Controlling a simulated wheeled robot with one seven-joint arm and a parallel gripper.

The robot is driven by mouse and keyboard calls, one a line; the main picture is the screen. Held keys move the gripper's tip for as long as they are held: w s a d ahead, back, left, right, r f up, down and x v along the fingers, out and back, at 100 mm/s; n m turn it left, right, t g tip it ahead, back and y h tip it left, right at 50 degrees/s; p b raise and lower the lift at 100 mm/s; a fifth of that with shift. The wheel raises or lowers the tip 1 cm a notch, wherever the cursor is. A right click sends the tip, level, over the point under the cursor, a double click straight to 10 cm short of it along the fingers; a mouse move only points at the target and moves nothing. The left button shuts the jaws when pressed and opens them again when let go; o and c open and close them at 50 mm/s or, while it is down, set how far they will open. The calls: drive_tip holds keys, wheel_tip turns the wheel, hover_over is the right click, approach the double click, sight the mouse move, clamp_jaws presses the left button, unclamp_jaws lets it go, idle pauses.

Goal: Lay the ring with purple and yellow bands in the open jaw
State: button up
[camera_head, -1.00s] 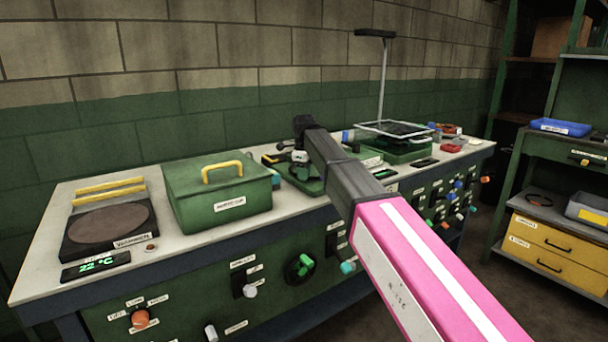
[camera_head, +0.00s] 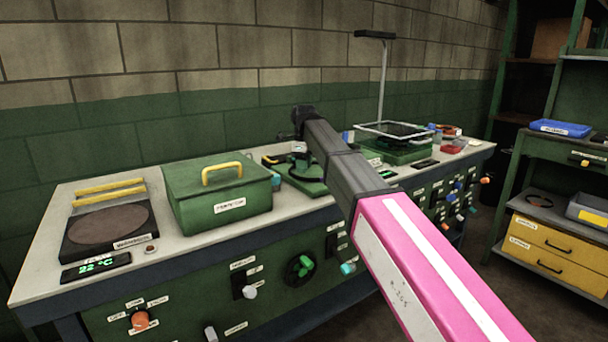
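My arm reaches across the bench from the lower right, and my gripper (camera_head: 299,147) is at its far end, above a green-based device (camera_head: 306,181) with dark parts. The gripper's fingers are too small and too much covered by my arm to tell whether they are open or shut, or whether they hold anything. I cannot make out a ring with purple and yellow bands. The open jaw cannot be told for sure; the green-based device is partly hidden behind my arm.
A green box (camera_head: 222,193) with a yellow handle stands left of the device, with a hot plate (camera_head: 106,227) farther left. A framed green unit (camera_head: 396,149) and a red tray (camera_head: 453,146) are to the right. A block wall (camera_head: 170,115) runs behind the bench.

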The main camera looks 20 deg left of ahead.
wheel_tip(320, 180, up, 8)
drive_tip(key=shift+r, duration=0.25)
idle(1.3)
